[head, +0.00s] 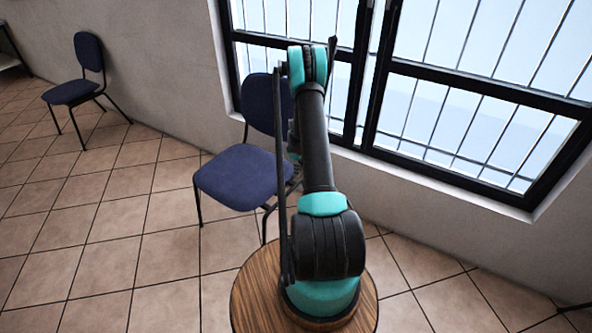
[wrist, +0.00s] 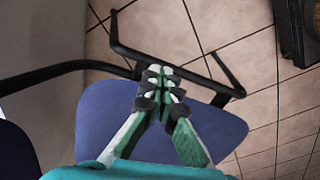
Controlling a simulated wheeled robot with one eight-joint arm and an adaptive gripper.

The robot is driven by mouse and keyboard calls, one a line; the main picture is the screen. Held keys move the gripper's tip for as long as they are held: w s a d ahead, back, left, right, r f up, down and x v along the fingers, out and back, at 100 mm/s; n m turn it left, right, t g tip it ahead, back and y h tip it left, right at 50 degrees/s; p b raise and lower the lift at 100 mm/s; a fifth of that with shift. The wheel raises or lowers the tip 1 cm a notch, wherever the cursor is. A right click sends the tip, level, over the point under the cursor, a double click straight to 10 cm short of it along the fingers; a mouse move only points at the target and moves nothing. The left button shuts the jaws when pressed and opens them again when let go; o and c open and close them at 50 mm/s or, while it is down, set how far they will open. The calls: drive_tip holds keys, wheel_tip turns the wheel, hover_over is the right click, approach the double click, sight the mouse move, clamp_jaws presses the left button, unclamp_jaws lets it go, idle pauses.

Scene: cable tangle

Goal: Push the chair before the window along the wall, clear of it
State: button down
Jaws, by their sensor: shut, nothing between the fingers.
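The blue chair (head: 238,178) with black legs stands in front of the left part of the barred window (head: 455,115), its backrest close to the wall. My arm covers part of its right side in the head view. In the wrist view my gripper (wrist: 160,82) is shut and empty, its fingertips in front of a blue chair panel (wrist: 222,128), with black tube legs beyond them. I cannot tell whether the fingers touch it. The gripper is hidden behind my arm in the head view.
A second blue chair (head: 72,92) stands by the wall at the far left. Between the two chairs the wall (head: 165,75) and tiled floor (head: 140,180) are clear. A dark object (head: 575,308) shows at the lower right edge.

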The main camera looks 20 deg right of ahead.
sight(290, 178)
drive_tip(key=f, duration=0.2)
drive_tip(key=w+a+f, duration=0.1)
drive_tip(key=f, duration=0.1)
drive_tip(key=w+a+f, duration=0.1)
drive_tip(key=f, duration=0.1)
drive_tip(key=shift+f, duration=0.1)
drive_tip(key=shift+w+a, duration=0.4)
drive_tip(key=shift+w, duration=0.05)
